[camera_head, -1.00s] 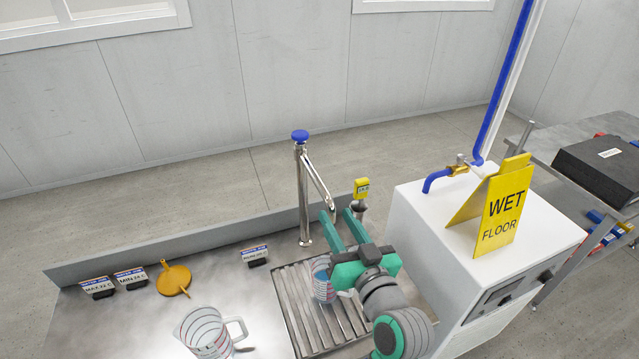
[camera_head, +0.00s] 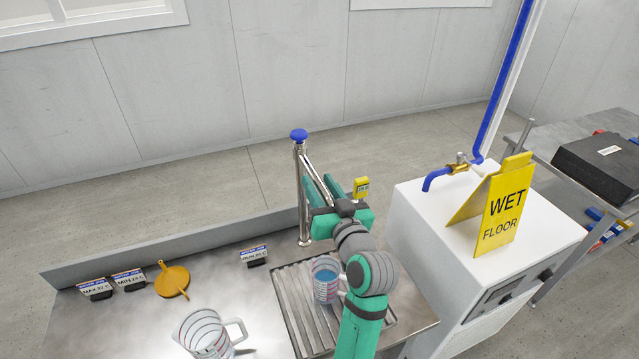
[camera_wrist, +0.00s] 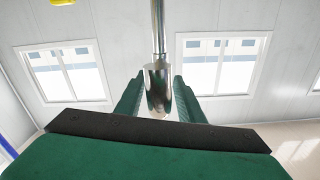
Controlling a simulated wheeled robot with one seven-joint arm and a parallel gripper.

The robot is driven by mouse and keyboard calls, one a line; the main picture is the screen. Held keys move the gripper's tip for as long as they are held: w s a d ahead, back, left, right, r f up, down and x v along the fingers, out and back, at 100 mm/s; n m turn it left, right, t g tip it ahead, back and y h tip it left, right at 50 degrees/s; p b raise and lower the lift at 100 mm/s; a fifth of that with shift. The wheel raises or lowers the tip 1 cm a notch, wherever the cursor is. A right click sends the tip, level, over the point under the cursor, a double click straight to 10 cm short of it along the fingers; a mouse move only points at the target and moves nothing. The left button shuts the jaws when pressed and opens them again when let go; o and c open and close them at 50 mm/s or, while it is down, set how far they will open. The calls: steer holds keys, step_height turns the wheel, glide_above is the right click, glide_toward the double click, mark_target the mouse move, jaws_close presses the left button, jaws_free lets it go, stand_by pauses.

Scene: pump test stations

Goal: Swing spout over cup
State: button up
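The chrome spout (camera_head: 314,178) slopes down to the right from its upright post (camera_head: 301,205) with a blue cap. Its outer end is hidden behind my gripper in the head view. In the wrist view the spout's end (camera_wrist: 158,88) lies between my two fingers. My gripper (camera_head: 325,190) is open around it, with narrow gaps; whether a finger touches is unclear. The clear cup (camera_head: 326,291), with bluish liquid and marked lines, stands upright on the slatted drip tray (camera_head: 293,303), below and nearer than my gripper. My arm stands close to the cup's right side, by its handle.
A larger clear jug (camera_head: 205,338) stands at the front left of the bench. An orange funnel (camera_head: 172,281) and several small label stands (camera_head: 131,280) lie behind it. A white cabinet (camera_head: 425,225) with a yellow wet-floor sign (camera_head: 503,212) stands at the right.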

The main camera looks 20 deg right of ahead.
steer(key=shift+w, duration=0.3)
jaws_close()
steer(key=shift+a, duration=0.1)
steer(key=shift+w, duration=0.1)
